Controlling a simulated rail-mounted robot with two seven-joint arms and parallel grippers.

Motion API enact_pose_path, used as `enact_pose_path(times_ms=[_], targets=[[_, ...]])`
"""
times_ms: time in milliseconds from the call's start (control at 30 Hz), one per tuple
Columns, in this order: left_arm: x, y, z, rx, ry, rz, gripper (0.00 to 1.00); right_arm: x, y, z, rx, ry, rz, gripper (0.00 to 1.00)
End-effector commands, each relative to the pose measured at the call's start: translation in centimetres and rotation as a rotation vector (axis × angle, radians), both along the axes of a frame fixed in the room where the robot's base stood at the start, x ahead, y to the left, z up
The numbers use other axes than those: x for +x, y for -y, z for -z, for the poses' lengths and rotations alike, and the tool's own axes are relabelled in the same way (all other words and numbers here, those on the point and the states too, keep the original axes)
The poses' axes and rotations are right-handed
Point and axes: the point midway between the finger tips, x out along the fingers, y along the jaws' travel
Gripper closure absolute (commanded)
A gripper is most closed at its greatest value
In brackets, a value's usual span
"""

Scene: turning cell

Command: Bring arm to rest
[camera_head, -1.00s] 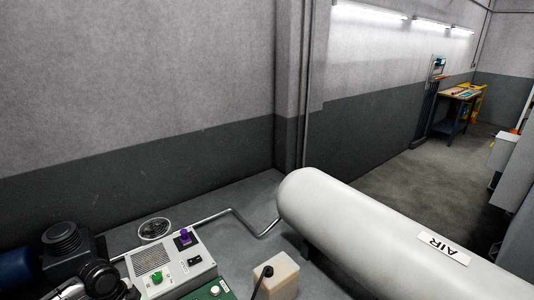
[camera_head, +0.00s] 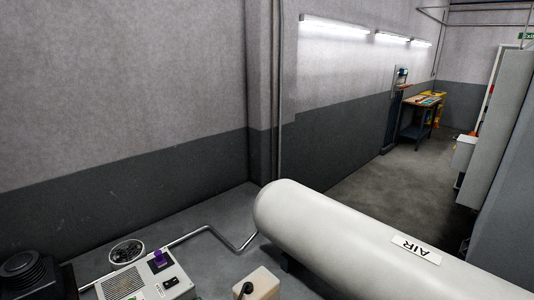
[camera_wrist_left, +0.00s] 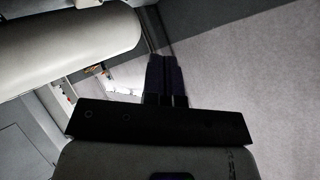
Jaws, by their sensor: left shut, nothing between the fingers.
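My left gripper (camera_wrist_left: 165,75) shows only in the left wrist view, where its two dark fingers lie side by side, shut with nothing between them. Past the fingers are the grey wall and floor, and the white tank is at the upper left of that view. In the head view neither gripper is in sight.
A large white air tank (camera_head: 350,228) labelled AIR lies across the lower right. A control box (camera_head: 150,280) with a purple knob and a pale canister (camera_head: 257,284) stand at the bottom. A metal pipe (camera_head: 205,229) runs along the floor. A workbench (camera_head: 420,108) stands far back.

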Motion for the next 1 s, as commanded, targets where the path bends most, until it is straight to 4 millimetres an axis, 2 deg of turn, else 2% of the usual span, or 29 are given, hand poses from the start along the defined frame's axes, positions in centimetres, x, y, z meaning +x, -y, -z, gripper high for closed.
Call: enact_pose_path(times_ms=[33, 167, 300, 400, 600, 767, 833, 1000], targets=[[-1.9, 0.4, 1.8, -0.055, -0.031, -0.020, 1.00, 0.0, 0.0, 0.0, 0.001, 0.000, 0.001, 0.57], [-6.2, 0.7, 6.1, -0.170, -0.129, -0.076, 1.00, 0.0, -0.1, 0.0, 0.004, -0.001, 0.003, 0.57], [-11.3, 1.1, 11.5, -0.265, -0.281, -0.148, 1.00, 0.0, -0.2, 0.0, 0.005, 0.000, 0.004, 0.57], [-14.7, 1.4, 14.8, -0.304, -0.386, -0.189, 1.00, 0.0, -0.1, 0.0, 0.005, -0.001, 0.004, 0.57], [-20.9, 2.6, 19.1, -0.346, -0.556, -0.231, 1.00, 0.0, -0.1, 0.0, 0.003, 0.000, 0.002, 0.57], [-25.5, 2.8, 21.5, -0.342, -0.670, -0.253, 1.00, 0.0, 0.0, 0.0, -0.001, -0.001, -0.001, 0.57], [-25.4, 2.8, 19.4, -0.342, -0.666, -0.252, 1.00, 0.1, 0.1, -1.9, -0.004, -0.002, -0.002, 0.57], [-25.3, 2.8, 16.2, -0.341, -0.665, -0.251, 1.00, -0.1, 0.1, -5.3, -0.004, -0.001, -0.003, 0.57]])
